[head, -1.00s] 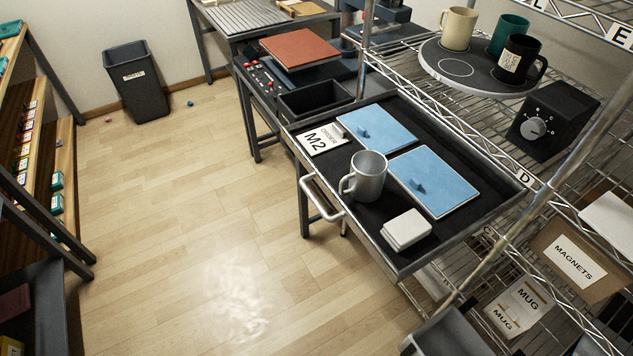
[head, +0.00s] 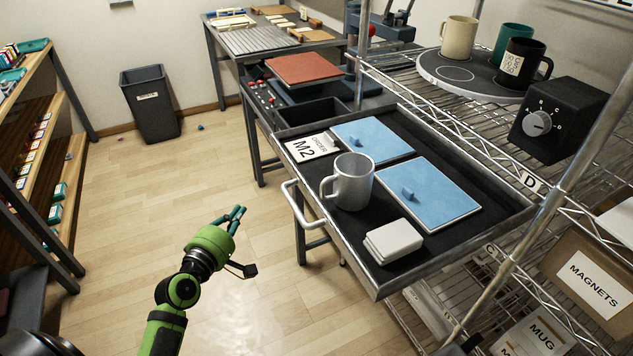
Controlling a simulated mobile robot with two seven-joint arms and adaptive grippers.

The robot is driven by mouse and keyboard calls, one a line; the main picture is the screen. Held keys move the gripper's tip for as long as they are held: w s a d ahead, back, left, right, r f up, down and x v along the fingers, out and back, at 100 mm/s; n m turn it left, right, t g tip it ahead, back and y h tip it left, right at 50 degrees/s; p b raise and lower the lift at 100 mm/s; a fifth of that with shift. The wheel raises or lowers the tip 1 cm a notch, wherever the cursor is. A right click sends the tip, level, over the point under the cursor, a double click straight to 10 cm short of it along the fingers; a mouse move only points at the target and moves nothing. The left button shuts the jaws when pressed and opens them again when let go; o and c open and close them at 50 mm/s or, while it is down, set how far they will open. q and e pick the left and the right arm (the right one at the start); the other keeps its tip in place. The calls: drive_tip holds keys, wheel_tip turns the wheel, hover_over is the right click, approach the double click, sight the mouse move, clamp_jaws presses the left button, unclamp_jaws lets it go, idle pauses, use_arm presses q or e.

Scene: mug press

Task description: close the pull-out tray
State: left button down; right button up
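The pull-out tray (head: 330,240) extends from the wire shelf toward the open floor, with a metal bar handle (head: 300,205) on its front edge. On its dark bed are a light grey mug (head: 354,183), two blue plates (head: 428,192) with small knobs, a stack of white square pieces (head: 393,240) and an M2 order card (head: 308,148). My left gripper (head: 239,212) is over the floor, left of the handle and apart from it. Its fingers appear close together and empty, but their opening is unclear from this angle. My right gripper is not in view.
The wire shelf holds a round turntable (head: 470,78) with several mugs and a black dial box (head: 563,118). A press with a red-brown plate (head: 303,69) stands beyond the tray. A bin (head: 150,105) stands at the back left.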

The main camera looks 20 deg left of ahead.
use_arm(q)
wheel_tip(320, 180, up, 4)
drive_tip(key=t, duration=0.1)
approach(282, 158)
drive_tip(key=w+a, duration=0.1)
drive_tip(key=a, duration=0.2)
drive_tip(key=shift+n, duration=0.3)
drive_tip(key=shift+w+d+p, duration=0.2)
drive_tip(key=shift+w+d, duration=0.2)
drive_tip(key=shift+w, duration=0.35)
drive_tip(key=shift+w+d+p, duration=0.2)
drive_tip(key=shift+w+d, duration=0.2)
drive_tip(key=shift+w, duration=0.3)
drive_tip(key=shift+w+d+p, duration=0.2)
drive_tip(key=shift+w+d, duration=0.2)
drive_tip(key=shift+w, duration=0.35)
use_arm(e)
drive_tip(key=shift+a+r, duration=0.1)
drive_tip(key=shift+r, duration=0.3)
